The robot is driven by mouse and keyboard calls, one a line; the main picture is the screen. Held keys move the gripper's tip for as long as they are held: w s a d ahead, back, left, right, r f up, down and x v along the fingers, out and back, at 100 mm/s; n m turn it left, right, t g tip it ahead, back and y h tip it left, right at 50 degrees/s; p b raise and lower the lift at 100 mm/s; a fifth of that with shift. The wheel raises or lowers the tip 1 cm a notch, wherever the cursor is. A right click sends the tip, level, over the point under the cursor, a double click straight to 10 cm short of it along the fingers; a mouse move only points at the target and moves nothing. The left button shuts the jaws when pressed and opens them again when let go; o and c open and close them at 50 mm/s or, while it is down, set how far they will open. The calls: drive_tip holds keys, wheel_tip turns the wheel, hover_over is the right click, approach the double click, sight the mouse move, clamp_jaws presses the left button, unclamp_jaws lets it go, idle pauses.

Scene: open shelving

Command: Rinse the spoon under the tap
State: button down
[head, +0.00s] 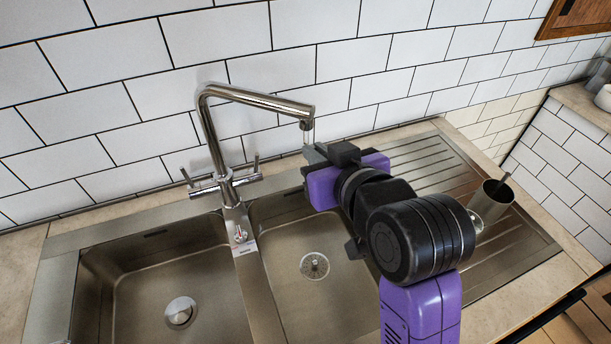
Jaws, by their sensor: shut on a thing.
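The chrome tap (214,140) stands behind the divider between the two sink bowls. Its spout (305,122) points right, over the back of the right bowl. A thin pale streak (309,137) hangs below the spout; I cannot tell whether it is water or part of the spoon. My gripper (313,157) is just below the spout, above the back right of the right bowl, and is shut. The spoon in it cannot be made out clearly; the jaws and arm hide most of it.
The left bowl (110,262) and the visible part of the right bowl (300,232) are empty. A metal cup (491,207) holding a dark-handled thing stands on the ribbed drainboard (430,165). White tiled wall (300,45) rises close behind the tap.

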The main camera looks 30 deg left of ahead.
drive_tip(key=shift+s+a, duration=0.1)
drive_tip(key=shift+a, duration=0.05)
drive_tip(key=shift+s+a+p, duration=0.25)
drive_tip(key=shift+a+p, duration=0.05)
drive_tip(key=shift+a, duration=0.05)
drive_tip(key=shift+w+d, duration=0.1)
drive_tip(key=shift+d, duration=0.1)
idle(0.4)
drive_tip(key=shift+w+d, duration=0.25)
drive_tip(key=shift+d, duration=0.05)
drive_tip(key=shift+s+a+p, duration=0.1)
drive_tip(key=shift+a+p, duration=0.05)
drive_tip(key=shift+p, duration=0.15)
drive_tip(key=shift+s+a, duration=0.25)
drive_tip(key=shift+a, duration=0.1)
drive_tip(key=shift+w+d, duration=0.1)
drive_tip(key=shift+d, duration=0.05)
drive_tip(key=shift+w+d+p, duration=0.25)
drive_tip(key=shift+d+p, duration=0.05)
drive_tip(key=shift+d, duration=0.1)
idle(0.3)
